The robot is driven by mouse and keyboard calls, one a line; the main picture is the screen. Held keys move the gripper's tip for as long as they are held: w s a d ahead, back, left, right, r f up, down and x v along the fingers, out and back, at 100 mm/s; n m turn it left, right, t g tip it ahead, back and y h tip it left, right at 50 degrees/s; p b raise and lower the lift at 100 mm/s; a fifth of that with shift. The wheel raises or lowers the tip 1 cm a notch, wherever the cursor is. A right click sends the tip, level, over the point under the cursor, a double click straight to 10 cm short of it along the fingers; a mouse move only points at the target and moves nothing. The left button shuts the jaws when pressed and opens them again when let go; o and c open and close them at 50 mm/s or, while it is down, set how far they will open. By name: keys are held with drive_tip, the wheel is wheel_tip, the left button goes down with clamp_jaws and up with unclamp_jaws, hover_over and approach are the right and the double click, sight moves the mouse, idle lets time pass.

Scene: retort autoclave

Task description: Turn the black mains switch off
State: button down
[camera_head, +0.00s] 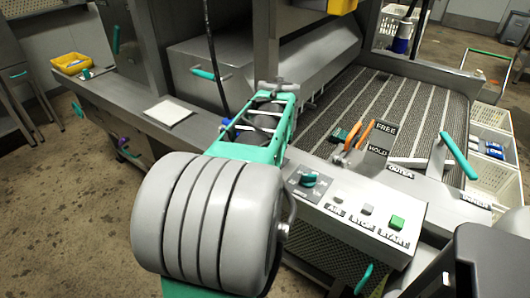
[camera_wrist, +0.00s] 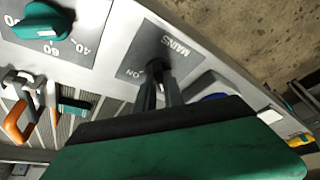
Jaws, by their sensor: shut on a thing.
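The black mains switch (camera_wrist: 158,67) stands on a dark plate (camera_wrist: 178,52) marked MAINS and ON in the wrist view. My gripper (camera_wrist: 160,82) is over this plate, with its two dark fingers shut on the switch from either side. The fingers cover most of the knob, so I cannot tell which way it points. In the head view my own arm hides the switch, its plate and my fingertips.
A teal dial (camera_head: 310,180) is beside the mains plate and also shows in the wrist view (camera_wrist: 48,20). The panel holds a green START button (camera_head: 397,222) and a STOP button (camera_head: 367,209). Orange-handled levers (camera_head: 365,134) stand behind, beside the ribbed conveyor (camera_head: 410,108).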

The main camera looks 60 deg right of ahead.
idle(0.3)
drive_tip(key=c, duration=1.4)
unclamp_jaws()
drive_tip(key=shift+c, duration=0.2)
drive_tip(key=p+v, duration=0.1)
drive_tip(key=v, duration=0.7)
drive_tip(key=shift+w, duration=0.1)
